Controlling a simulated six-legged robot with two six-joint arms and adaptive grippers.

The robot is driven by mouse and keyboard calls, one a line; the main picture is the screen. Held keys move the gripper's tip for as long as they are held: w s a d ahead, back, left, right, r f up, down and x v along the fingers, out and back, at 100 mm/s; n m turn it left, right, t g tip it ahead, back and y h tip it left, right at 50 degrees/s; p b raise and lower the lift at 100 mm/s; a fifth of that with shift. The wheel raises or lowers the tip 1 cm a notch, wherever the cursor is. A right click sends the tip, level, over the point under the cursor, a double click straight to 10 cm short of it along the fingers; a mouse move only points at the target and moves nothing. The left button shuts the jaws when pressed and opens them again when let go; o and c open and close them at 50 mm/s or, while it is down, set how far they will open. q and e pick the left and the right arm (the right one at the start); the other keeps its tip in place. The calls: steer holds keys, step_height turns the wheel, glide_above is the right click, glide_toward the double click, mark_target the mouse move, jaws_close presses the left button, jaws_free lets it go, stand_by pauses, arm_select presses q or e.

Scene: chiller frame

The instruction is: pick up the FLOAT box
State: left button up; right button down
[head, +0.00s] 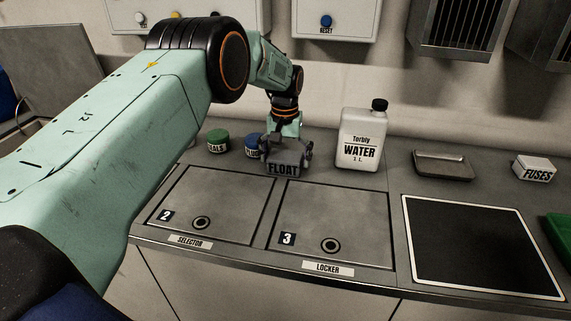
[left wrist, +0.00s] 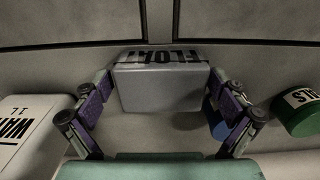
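The FLOAT box (head: 283,170) is a small grey box behind panels 2 and 3 on the counter. In the left wrist view the FLOAT box (left wrist: 160,88) lies between the fingers, its lettering upside down. My left gripper (head: 288,150) points down over the box. In the left wrist view the left gripper (left wrist: 160,78) has a finger on each side of the box, very close to its sides. I cannot tell whether the fingers press on it or whether the box is clear of the counter. My right gripper is not in view.
A blue-lidded jar (head: 253,145) stands close left of the box, with a green-lidded jar (head: 217,140) beyond it. A white water jug (head: 361,138) stands to the right. A metal tray (head: 443,164) and a FUSES box (head: 534,168) are farther right. Panels 2 and 3 are clear.

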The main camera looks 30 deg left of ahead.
arm_select(q)
steer(key=shift+a, duration=0.1)
steer(key=shift+c, duration=1.4)
steer(key=c, duration=0.6)
